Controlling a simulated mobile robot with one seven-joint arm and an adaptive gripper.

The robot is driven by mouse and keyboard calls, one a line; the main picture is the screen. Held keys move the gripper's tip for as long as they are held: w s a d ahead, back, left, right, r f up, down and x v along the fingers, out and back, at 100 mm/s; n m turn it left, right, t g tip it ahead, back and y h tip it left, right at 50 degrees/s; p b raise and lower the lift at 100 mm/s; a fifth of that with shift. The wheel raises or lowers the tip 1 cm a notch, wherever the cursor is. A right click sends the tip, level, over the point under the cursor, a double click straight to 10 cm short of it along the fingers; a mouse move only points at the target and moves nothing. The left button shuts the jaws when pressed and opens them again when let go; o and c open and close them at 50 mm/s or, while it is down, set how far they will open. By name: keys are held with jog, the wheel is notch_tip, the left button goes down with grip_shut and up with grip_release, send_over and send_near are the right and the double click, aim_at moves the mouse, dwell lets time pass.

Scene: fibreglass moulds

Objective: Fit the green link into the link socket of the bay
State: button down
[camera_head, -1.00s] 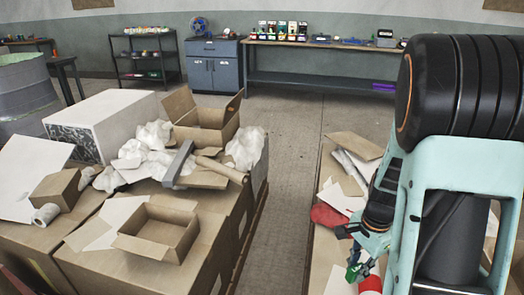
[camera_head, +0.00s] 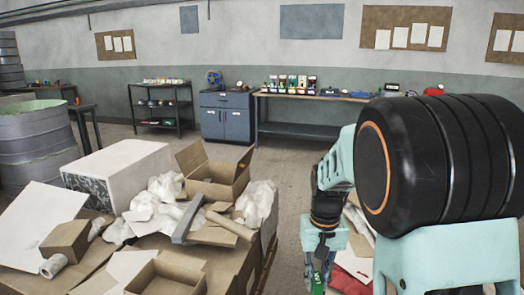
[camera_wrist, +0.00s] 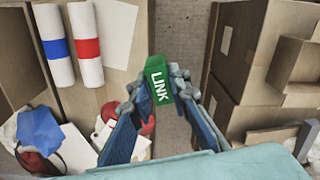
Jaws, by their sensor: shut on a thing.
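The green link (camera_wrist: 158,77) is a small green block with the white word LINK on it. My gripper (camera_wrist: 163,92) is shut on it, one finger on each side, in the wrist view. The link is held in the air above cartons and the floor gap. In the head view my gripper (camera_head: 319,270) hangs at the lower middle, with a bit of the green link (camera_head: 318,286) showing at its tip. I cannot make out the bay or its link socket; small coloured items (camera_head: 290,85) on the far workbench (camera_head: 310,98) are too small to tell apart.
Cartons with an open box (camera_head: 215,180), crumpled paper and a white block (camera_head: 118,165) fill the left. A blue cabinet (camera_head: 226,118) and a dark shelf rack (camera_head: 160,108) stand by the far wall. Bare floor (camera_head: 292,170) lies between the cartons and the workbench.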

aim_at(319, 285)
jog(key=r+p, duration=0.3)
jog(key=p, duration=0.2)
jog(key=s+r+p, duration=0.1)
jog(key=r+p, duration=0.2)
jog(key=p, duration=0.2)
jog(key=r+p, duration=0.3)
jog(key=p, duration=0.2)
jog(key=shift+s+r, duration=0.3)
jog(key=shift+s+r+p, duration=0.25)
jog(key=shift+r+p, duration=0.25)
jog(key=shift+p, duration=0.6)
